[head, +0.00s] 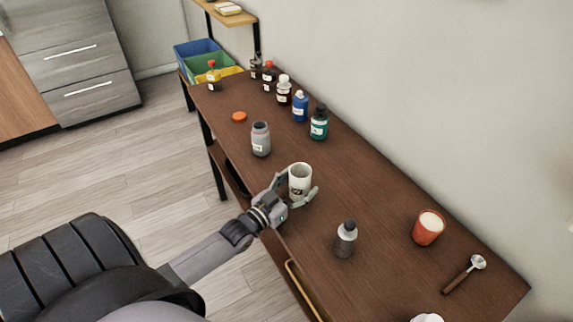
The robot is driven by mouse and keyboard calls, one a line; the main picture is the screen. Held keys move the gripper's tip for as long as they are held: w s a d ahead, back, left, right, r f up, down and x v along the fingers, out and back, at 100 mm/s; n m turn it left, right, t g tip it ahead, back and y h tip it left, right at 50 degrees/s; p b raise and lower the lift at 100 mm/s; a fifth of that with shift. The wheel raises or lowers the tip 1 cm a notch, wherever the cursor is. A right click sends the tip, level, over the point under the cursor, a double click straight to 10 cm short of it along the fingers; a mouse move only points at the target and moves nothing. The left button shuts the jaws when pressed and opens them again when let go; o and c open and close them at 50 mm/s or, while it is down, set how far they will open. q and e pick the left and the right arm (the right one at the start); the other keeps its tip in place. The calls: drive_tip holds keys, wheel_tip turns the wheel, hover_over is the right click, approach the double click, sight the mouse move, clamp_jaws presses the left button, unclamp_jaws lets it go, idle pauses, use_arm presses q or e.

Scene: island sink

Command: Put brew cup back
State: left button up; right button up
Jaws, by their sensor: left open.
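A white cup (300,178) with dark print on its side stands upright on the brown wooden table, near its front edge. My left gripper (296,188) is at the cup, with one finger on its left side and the other at its lower right. The jaws are open around the cup; whether a finger touches it I cannot tell. My right gripper is not in view.
An open grey jar (261,139) and an orange lid (239,117) are behind the cup. Several bottles line the wall side, including a green one (319,122). A grey bottle (346,239), red cup (428,228) and spoon (465,273) are nearer. The table's middle right is clear.

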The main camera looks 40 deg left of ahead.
use_arm(q)
drive_tip(key=shift+f, duration=0.25)
drive_tip(key=s+a+b, duration=0.1)
drive_tip(key=s+b, duration=0.1)
drive_tip(key=s, duration=1.5)
drive_tip(key=shift+s+a+r, duration=0.2)
drive_tip(key=shift+a+r, duration=0.1)
drive_tip(key=shift+a, duration=0.1)
drive_tip(key=s+f+n+g+y, duration=0.1)
drive_tip(key=s+f+g, duration=0.3)
drive_tip(key=f, duration=1.1)
drive_tip(key=s+f+g+y, duration=0.1)
drive_tip(key=s+f+g, duration=0.25)
drive_tip(key=f, duration=1.05)
drive_tip(key=s+d+f+m+g, duration=0.1)
drive_tip(key=s+d+f+g, duration=0.3)
drive_tip(key=s+f, duration=0.6)
drive_tip(key=s+d+f+m+g, duration=0.1)
drive_tip(key=s+d+f+g, duration=0.4)
drive_tip(key=s+f, duration=0.4)
drive_tip(key=shift+s+d+f, duration=0.4)
drive_tip(key=shift+d+f, duration=0.3)
drive_tip(key=shift+d, duration=0.2)
drive_tip(key=shift+g, duration=0.25)
